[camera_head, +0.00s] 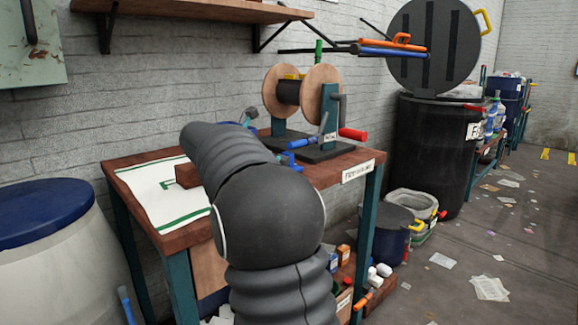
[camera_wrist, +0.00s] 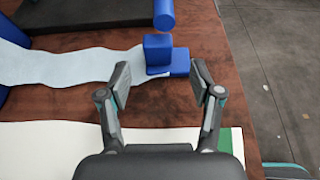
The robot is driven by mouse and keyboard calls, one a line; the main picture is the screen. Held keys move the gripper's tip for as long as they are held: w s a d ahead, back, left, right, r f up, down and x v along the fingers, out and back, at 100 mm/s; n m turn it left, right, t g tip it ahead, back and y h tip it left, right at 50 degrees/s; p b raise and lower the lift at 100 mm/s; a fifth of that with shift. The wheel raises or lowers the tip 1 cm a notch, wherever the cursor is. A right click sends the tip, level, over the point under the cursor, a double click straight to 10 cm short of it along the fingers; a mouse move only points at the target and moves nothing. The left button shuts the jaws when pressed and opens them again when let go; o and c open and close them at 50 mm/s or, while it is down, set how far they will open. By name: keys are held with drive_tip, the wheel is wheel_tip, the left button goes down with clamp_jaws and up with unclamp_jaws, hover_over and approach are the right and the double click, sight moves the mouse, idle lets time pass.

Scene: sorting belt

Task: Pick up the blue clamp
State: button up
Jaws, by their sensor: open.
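The blue clamp (camera_wrist: 157,52) is in the upper middle of the wrist view. It has an upright block on a flat base, with a blue round bar (camera_wrist: 164,14) just beyond it. My gripper (camera_wrist: 161,78) is open and empty, its fingers spread left and right on the near side of the clamp. I cannot tell its height above the bench. A pale blue strip (camera_wrist: 75,70) runs from the left up to the clamp's base. In the head view, blue parts (camera_head: 302,142) show at the winder's foot; my arm hides my gripper there.
The wooden bench (camera_head: 335,172) carries a winder with wooden discs (camera_head: 322,92), a red-handled crank (camera_head: 353,134) and a white sheet with green lines (camera_head: 150,190). A black drum (camera_head: 432,150) stands right behind. A blue-lidded barrel (camera_head: 45,215) is at left. Papers litter the floor.

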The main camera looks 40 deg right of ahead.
drive_tip(key=shift+r+x, duration=0.2)
drive_tip(key=shift+x, duration=2.55)
drive_tip(key=shift+w, duration=0.1)
drive_tip(key=c, duration=1.2)
